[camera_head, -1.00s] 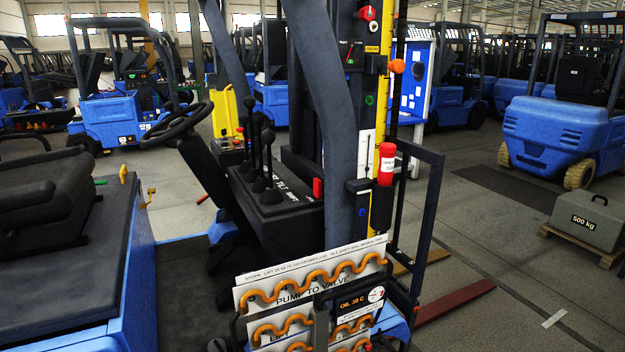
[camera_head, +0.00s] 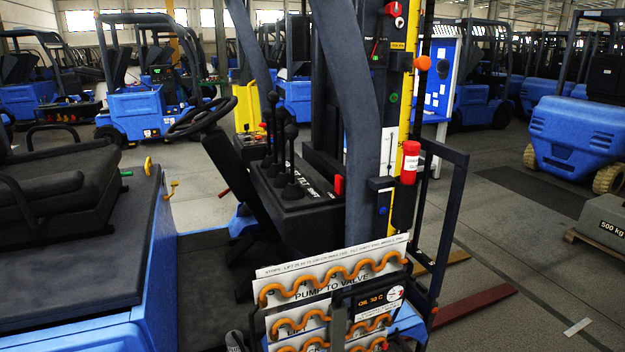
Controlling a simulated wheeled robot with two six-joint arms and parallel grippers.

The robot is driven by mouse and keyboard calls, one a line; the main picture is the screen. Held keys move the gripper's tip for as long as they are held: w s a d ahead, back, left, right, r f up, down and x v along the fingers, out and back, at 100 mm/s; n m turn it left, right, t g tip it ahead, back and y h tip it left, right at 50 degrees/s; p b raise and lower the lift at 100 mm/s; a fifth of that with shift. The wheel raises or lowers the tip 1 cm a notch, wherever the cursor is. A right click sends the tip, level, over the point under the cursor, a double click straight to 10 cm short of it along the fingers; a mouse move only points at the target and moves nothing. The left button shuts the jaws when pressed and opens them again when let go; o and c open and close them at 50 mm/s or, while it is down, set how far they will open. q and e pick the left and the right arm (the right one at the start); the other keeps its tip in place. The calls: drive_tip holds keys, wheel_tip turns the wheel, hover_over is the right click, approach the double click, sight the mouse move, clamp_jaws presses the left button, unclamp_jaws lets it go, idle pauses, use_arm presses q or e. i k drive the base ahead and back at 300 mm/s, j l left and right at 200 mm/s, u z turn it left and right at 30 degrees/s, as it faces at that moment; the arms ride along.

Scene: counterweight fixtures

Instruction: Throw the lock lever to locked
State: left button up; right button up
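I cannot tell for certain which part is the lock lever. Several black levers with round knobs (camera_head: 290,150) stand on the black console (camera_head: 305,222), whose label reads partly "TILT SHIFT". A small red handle (camera_head: 338,185) sits at the console's right edge. Higher on the mast are a black panel with a small red lever (camera_head: 376,47), a red knob (camera_head: 393,9) and an orange ball knob (camera_head: 422,63). Yellow handles (camera_head: 171,189) stand by the blue body at left. Neither of my grippers is in view.
A rack of signs with orange wavy hoses (camera_head: 330,280) stands in front of the console. A red-capped canister (camera_head: 409,163) hangs on the mast. A steering wheel (camera_head: 199,118) is left of the console. A 500 kg weight (camera_head: 606,222) rests at right. Floor between is open.

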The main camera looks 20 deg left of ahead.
sight(339, 181)
drive_tip(key=i+l, duration=0.45)
drive_tip(key=i, duration=0.15)
drive_tip(key=u, duration=1.2)
